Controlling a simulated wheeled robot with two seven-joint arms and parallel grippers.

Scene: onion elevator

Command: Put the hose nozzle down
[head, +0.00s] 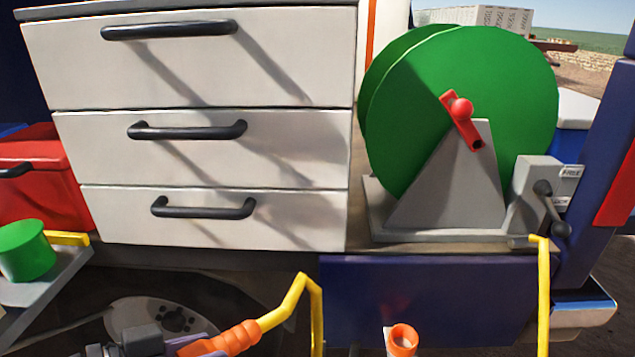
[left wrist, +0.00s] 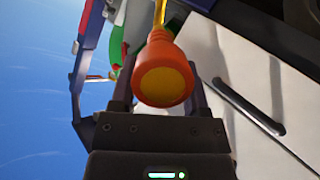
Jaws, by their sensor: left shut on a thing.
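The hose nozzle (head: 232,338) is orange and ribbed, with a yellow tube running up and right from it, in the bottom middle of the head view. My left gripper (head: 190,346) is shut on it, low in front of the drawers. The left wrist view shows the nozzle's round orange end with a yellow face (left wrist: 166,82) between the two dark fingers of the gripper (left wrist: 160,95). The nozzle is held clear of any surface I can see. Whether the bent yellow bar beside its tube belongs to it, I cannot tell. My right gripper is not in view.
A green reel (head: 460,110) with a red crank stands on a grey base at right. White drawers (head: 200,160) with black handles fill the left. A ring-topped orange piece (head: 404,339) sits low in the middle. A yellow post (head: 543,295) stands at right. A green cylinder (head: 25,250) is far left.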

